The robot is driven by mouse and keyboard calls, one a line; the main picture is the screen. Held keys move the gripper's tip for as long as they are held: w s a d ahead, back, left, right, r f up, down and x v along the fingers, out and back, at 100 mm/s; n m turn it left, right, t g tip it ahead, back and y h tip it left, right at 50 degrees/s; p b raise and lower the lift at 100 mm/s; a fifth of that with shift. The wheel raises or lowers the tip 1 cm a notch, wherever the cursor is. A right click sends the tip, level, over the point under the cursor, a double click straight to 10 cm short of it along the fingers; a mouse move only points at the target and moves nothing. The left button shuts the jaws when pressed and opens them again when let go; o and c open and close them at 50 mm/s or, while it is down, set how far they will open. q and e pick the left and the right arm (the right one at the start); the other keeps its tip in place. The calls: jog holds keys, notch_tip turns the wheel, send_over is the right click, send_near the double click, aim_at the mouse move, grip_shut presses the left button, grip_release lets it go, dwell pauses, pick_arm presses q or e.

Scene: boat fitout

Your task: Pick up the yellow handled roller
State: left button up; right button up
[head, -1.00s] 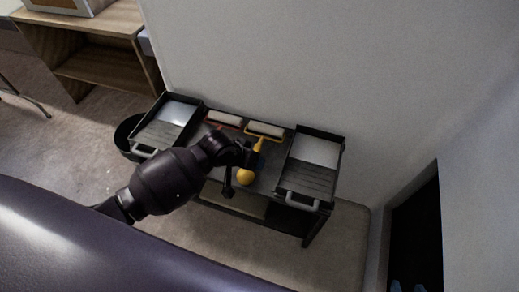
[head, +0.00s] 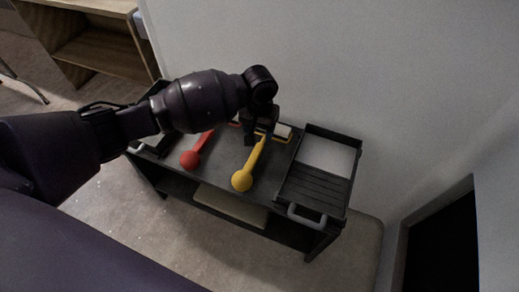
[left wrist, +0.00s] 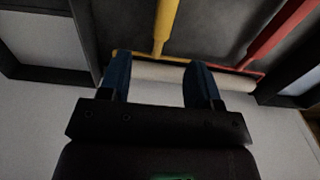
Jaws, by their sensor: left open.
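The yellow handled roller (head: 252,162) lies on the dark cart top, its round yellow handle end toward the front and its roller end toward the wall. My left gripper (head: 262,132) is over its roller end and partly hides it. In the left wrist view, the blue fingers of my left gripper (left wrist: 160,78) are apart, with the pale roller sleeve (left wrist: 155,73) showing between them. The yellow handle (left wrist: 166,22) runs away beyond them. I cannot tell whether the fingers touch the roller. My right gripper is not in view.
A red handled roller (head: 200,150) lies just left of the yellow one. A black paint tray (head: 328,154) with a grey handle stands on the cart's right side. My left arm covers much of the cart's left side. A white wall is close behind.

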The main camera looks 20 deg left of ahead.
pick_arm(q)
jog(key=b, duration=0.2)
send_over(258, 149)
jog(key=f, duration=0.5)
jog(key=shift+s+d, duration=0.15)
jog(key=shift+d, duration=0.05)
jog(key=shift+f, duration=0.55)
jog(key=shift+a+f+b, duration=0.15)
jog(key=shift+f+b, duration=0.2)
jog(key=f+b, duration=0.2)
jog(key=f, duration=0.1)
jog(key=shift+a+f, duration=0.2)
jog(key=shift+f, duration=0.25)
jog(key=shift+w, duration=0.2)
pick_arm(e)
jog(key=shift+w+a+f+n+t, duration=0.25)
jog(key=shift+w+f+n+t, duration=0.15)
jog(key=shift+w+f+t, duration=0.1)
pick_arm(q)
jog(key=shift+r, duration=0.15)
jog(key=shift+c, duration=0.3)
grip_shut()
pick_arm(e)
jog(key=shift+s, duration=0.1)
